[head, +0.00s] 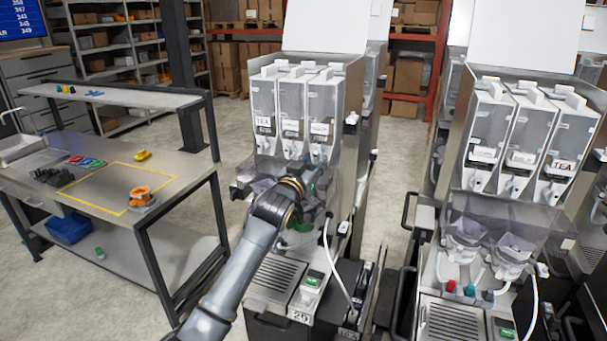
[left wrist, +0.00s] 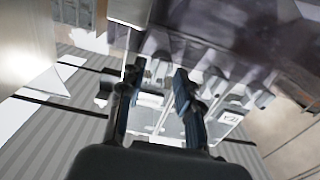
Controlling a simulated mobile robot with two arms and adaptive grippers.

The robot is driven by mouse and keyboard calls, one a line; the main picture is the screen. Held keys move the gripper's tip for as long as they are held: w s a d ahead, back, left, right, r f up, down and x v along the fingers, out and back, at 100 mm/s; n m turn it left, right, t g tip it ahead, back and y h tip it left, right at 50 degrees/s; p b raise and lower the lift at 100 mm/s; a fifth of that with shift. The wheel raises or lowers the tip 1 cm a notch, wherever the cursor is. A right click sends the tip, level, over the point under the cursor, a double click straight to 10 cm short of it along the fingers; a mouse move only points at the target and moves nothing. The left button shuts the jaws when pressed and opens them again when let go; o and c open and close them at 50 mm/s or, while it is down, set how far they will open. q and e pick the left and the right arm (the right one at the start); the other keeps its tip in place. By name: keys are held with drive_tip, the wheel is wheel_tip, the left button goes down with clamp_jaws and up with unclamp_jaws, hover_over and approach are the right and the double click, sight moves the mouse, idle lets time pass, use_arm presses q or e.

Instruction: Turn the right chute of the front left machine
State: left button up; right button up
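The front left machine (head: 340,75) stands in the middle of the head view with three clear canisters, each with a white chute below. Its right chute (head: 316,151) is just above my left gripper (head: 308,180), which is partly hidden by my wrist. In the left wrist view, which is upside down, the fingers of my left gripper (left wrist: 157,78) are spread apart. A pale chute (left wrist: 161,70) shows between them; I cannot tell whether they touch it. The TEA label (left wrist: 229,117) is to the right there. My right gripper is not in view.
A second machine (head: 500,60) stands to the right. A workbench (head: 170,190) with an orange cup (head: 139,194) is to the left. My left forearm crosses the front of the machine. Bare floor shows between bench and machine.

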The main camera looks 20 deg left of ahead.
use_arm(q)
drive_tip(key=s, duration=1)
drive_tip(key=shift+s+a, duration=0.15)
drive_tip(key=shift+s, duration=0.15)
